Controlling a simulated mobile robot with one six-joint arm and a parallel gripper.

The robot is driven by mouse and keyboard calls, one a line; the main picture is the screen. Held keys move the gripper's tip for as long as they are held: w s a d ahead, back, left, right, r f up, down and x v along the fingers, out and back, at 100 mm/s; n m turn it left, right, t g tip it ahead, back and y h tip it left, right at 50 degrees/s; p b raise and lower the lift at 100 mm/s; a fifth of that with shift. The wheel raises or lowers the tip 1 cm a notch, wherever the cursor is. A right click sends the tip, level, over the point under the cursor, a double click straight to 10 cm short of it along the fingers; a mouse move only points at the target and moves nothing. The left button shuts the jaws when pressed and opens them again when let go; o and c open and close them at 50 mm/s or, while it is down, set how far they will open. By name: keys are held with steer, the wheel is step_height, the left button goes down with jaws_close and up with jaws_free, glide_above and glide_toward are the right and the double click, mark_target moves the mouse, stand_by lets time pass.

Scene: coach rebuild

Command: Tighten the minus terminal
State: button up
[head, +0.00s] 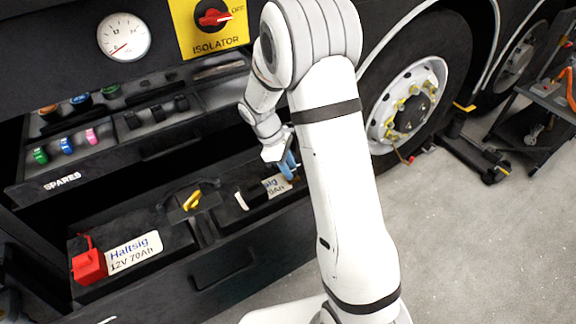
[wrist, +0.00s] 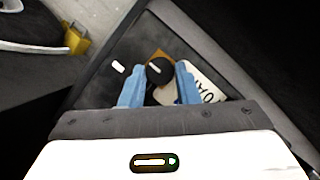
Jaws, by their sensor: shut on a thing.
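The minus terminal shows in the wrist view as a round black knob (wrist: 160,72) with a white pointer line, over a brass-coloured piece (wrist: 158,56). A short white minus mark (wrist: 118,66) lies left of it on the dark battery top. My gripper (wrist: 161,70) has its blue fingers on either side of the knob and is shut on it. In the head view my gripper (head: 288,166) is low over the right battery's far end; the knob is hidden there. The battery label (head: 273,185) is partly covered by my gripper.
The left battery (head: 160,262) carries a red terminal cover (head: 89,266). A yellow piece (head: 192,201) stands between the batteries. The spares drawer (head: 110,165) and the isolator switch (head: 213,17) are behind.

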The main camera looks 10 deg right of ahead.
steer(key=shift+c, duration=1.3)
steer(key=shift+m, duration=0.3)
steer(key=m, duration=0.2)
steer(key=m+g+y+p, duration=0.1)
steer(key=shift+w+d+m, duration=0.1)
steer(key=shift+w+m, duration=0.1)
steer(key=shift+m, duration=0.2)
steer(key=m, duration=0.2)
steer(key=m+g+y, duration=0.1)
steer(key=m, duration=0.1)
steer(key=shift+w+d+m+y+p, duration=0.1)
steer(key=shift+d+m+y+p, duration=0.1)
steer(key=shift+m+y+p, duration=0.1)
steer(key=m+y, duration=0.1)
steer(key=m, duration=0.3)
steer(key=shift+d+y, duration=0.2)
steer(key=shift+y, duration=0.2)
steer(key=shift+d+m+y, duration=0.15)
steer(key=shift+m+y, duration=0.65)
steer(key=shift+m, duration=1.6)
steer(key=o, duration=1)
steer(key=shift+c, duration=0.2)
